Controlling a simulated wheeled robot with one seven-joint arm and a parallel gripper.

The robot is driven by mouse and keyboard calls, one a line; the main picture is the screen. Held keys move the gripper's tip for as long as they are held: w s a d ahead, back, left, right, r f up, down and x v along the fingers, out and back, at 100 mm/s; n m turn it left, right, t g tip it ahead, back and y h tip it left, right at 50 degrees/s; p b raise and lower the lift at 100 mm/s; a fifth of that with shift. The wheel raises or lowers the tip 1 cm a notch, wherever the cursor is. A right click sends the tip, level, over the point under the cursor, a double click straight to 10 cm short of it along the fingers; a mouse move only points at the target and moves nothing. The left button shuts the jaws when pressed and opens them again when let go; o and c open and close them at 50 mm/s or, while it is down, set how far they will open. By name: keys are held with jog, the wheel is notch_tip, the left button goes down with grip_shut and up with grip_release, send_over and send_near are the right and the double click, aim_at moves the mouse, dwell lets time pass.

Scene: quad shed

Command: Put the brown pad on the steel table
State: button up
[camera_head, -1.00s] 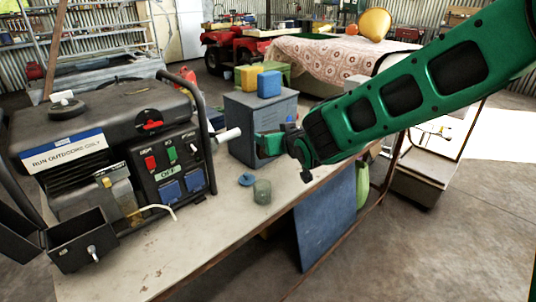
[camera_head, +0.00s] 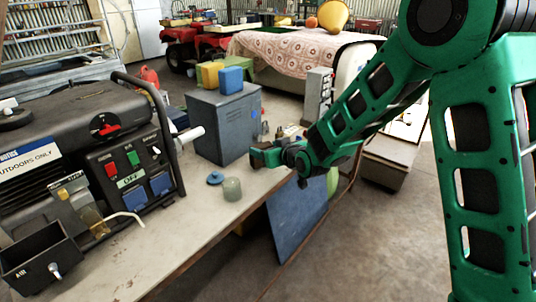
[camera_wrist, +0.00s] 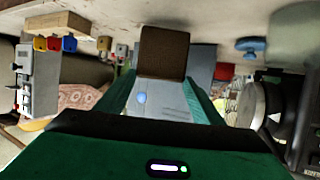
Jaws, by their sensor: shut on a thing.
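My gripper (camera_head: 268,156) is over the far right edge of a long pale-topped bench (camera_head: 190,230), right of a blue-grey metal cabinet. In the wrist view my gripper (camera_wrist: 163,85) has its green fingers closed on the brown pad (camera_wrist: 163,52), a flat square piece standing out at the fingertips. No table is plainly bare steel, so I cannot tell which is the steel table.
A generator (camera_head: 90,150) fills the bench's left. The cabinet (camera_head: 222,122) bears yellow and blue blocks. A green cup (camera_head: 232,189) and blue disc (camera_head: 215,178) stand before it. A cloth-covered table (camera_head: 300,52) stands behind.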

jog(key=shift+f, duration=0.9)
jog(key=o, duration=1.3)
jog(key=v, duration=1.2)
